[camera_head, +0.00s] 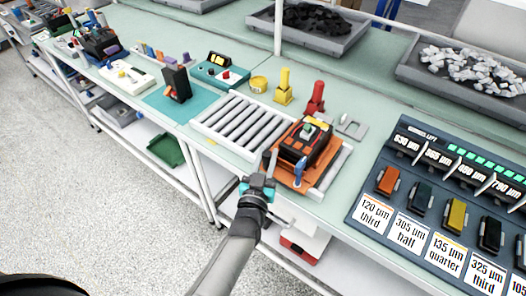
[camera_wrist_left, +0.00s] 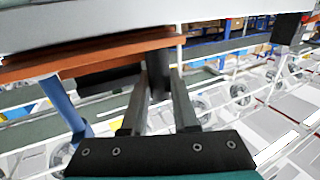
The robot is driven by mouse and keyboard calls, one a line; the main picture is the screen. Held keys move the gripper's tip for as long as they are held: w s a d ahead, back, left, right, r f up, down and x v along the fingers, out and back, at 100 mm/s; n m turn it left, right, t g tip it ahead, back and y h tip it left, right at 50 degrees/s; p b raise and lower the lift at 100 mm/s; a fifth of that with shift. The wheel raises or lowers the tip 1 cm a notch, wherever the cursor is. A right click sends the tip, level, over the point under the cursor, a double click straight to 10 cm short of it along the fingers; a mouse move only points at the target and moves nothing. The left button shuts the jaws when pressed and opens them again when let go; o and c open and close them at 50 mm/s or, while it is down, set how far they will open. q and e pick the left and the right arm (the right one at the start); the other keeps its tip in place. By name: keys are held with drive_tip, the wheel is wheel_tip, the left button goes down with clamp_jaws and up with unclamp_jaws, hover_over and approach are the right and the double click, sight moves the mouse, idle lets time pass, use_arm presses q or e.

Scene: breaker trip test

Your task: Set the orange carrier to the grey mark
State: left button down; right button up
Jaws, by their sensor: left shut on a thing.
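The orange carrier (camera_head: 322,186) is a flat orange board at the right end of the roller track, with a black and orange device (camera_head: 306,143) on top. Its orange edge also shows in the left wrist view (camera_wrist_left: 110,52). My left gripper (camera_head: 269,168) is at the carrier's near left edge. In the left wrist view its fingers (camera_wrist_left: 159,95) are closed on a dark post (camera_wrist_left: 160,72) by the board's edge. A flat light-grey piece with a cut-out (camera_head: 351,126) lies behind the carrier; I cannot tell whether it is the grey mark. My right gripper is not in view.
The grey roller track (camera_head: 240,124) lies left of the carrier. Yellow (camera_head: 283,88) and red (camera_head: 316,100) upright pieces stand behind. A dark labelled panel (camera_head: 430,190) with coloured blocks is at the right. Trays (camera_head: 470,84) line the back.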

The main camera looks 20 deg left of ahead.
use_arm(q)
drive_tip(key=shift+s+d, duration=0.25)
drive_tip(key=shift+d, duration=0.45)
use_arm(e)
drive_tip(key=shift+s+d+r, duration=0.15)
use_arm(q)
drive_tip(key=c, duration=0.7)
unclamp_jaws()
drive_tip(key=shift+d, duration=0.1)
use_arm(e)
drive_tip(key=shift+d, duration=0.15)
use_arm(q)
drive_tip(key=shift+s, duration=0.1)
drive_tip(key=shift+s, duration=0.25)
drive_tip(key=s, duration=0.9)
drive_tip(key=s+p, duration=0.1)
drive_tip(key=s, duration=0.4)
drive_tip(key=shift+s+d, duration=0.25)
drive_tip(key=shift+s, duration=0.05)
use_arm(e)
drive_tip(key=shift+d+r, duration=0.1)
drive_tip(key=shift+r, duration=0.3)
